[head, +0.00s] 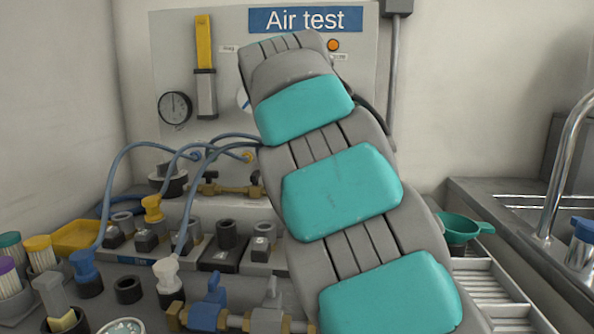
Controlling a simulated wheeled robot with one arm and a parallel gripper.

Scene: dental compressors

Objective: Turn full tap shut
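No tap has a label that I can read as "full". A tap with a blue handle (208,303) and a tap with a grey handle (270,306) sit on brass pipework at the bottom. A smaller brass fitting (230,190) lies behind them on the bench. My arm, grey with teal pads, fills the middle and hides part of the panel and bench. My gripper does not show, and I cannot tell whether it touches anything.
The "Air test" panel (220,90) carries a round gauge (174,107) and an orange light (333,45). Blue hoses (128,150) loop at the left. Bottles and small cups crowd the lower left. A green cup (460,228) and a sink tap (566,165) are at the right.

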